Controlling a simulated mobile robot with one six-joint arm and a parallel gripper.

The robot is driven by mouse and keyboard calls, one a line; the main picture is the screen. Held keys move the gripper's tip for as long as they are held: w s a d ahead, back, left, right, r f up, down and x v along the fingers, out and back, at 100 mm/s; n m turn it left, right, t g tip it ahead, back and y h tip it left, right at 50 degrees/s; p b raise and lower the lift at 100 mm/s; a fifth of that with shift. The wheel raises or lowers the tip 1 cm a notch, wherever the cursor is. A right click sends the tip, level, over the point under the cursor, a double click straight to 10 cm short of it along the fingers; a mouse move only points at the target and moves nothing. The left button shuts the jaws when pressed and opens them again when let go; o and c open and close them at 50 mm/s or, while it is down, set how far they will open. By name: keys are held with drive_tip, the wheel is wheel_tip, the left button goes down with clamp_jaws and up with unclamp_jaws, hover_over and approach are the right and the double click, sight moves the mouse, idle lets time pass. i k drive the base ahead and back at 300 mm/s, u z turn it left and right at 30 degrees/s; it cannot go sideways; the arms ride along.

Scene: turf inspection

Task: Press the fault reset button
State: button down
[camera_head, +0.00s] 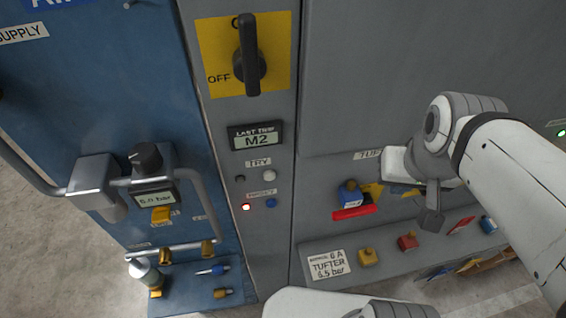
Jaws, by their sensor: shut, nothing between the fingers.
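A small round blue button (271,203) sits on the grey column of the cabinet, below a small label that seems to read RESET. A lit red lamp (246,207) is to its left. Above are a whitish button (269,175) and a small dark one (239,179) under a TRY label. A display (255,137) reads LAST TRIP M2. My gripper (431,220) is to the right of the blue button, well apart from it, in front of the tufter panel. It points down and is shut and empty.
A black rotary switch (248,58) on a yellow plate sticks out above the display. To the left, a blue panel (90,110) carries grey pipes and a knob (145,157). Blue, red and yellow parts (350,195) sit on the tufter panel near my gripper.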

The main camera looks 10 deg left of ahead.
sight(271, 203)
drive_tip(key=z, duration=0.1)
drive_tip(key=k, duration=0.95)
drive_tip(key=u, duration=0.25)
